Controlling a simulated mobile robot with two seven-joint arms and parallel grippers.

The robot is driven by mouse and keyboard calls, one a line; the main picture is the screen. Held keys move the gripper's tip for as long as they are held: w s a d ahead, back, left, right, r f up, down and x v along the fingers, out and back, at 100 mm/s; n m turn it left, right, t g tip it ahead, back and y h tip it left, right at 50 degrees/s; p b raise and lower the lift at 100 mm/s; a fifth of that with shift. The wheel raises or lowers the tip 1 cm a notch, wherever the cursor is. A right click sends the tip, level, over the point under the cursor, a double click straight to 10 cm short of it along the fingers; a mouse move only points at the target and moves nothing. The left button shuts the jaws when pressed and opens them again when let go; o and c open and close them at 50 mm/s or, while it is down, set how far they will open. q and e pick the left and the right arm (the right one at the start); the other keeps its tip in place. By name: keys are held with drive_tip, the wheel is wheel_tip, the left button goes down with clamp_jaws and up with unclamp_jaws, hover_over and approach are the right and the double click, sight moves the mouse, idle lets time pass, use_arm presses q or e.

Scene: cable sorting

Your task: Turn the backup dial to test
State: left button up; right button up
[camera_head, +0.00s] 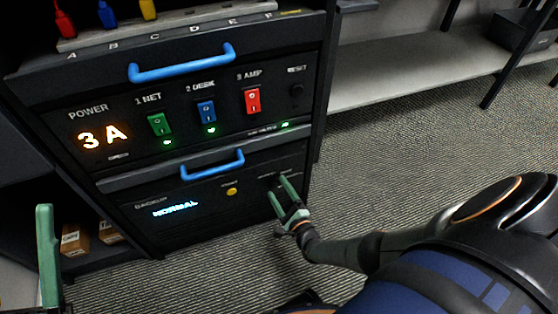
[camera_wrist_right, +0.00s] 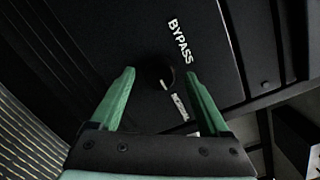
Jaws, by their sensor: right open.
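The backup panel (camera_head: 215,207) is the lowest black drawer front of the rack, with a lit display (camera_head: 175,208) reading NORMAL. The backup dial (camera_wrist_right: 158,76) is a small black knob with a white pointer mark in the right wrist view. A BYPASS label (camera_wrist_right: 180,41) is beside it, and a second label (camera_wrist_right: 180,107) is partly covered by a finger. My right gripper (camera_head: 280,188) is open, its green fingertips on either side of the dial with gaps visible. Contact cannot be told. One green finger of my left gripper (camera_head: 47,255) shows at the lower left.
A yellow button (camera_head: 231,191) is on the backup panel. A blue handle (camera_head: 199,165) is just above. The power panel (camera_head: 190,112) has green, blue and red switches and reads 3 A. Small boxes (camera_head: 75,238) sit on a low shelf at left. Carpet (camera_head: 420,130) at right is clear.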

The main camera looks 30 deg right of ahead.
clamp_jaws()
idle(0.6)
drive_tip(key=n+p, duration=0.1)
drive_tip(key=n, duration=0.3)
drive_tip(key=shift+a+r, duration=0.1)
drive_tip(key=shift+r, duration=0.05)
drive_tip(key=n, duration=0.4)
drive_tip(key=shift+g+p, duration=0.3)
drive_tip(key=shift+g, duration=0.1)
drive_tip(key=shift+n, duration=0.3)
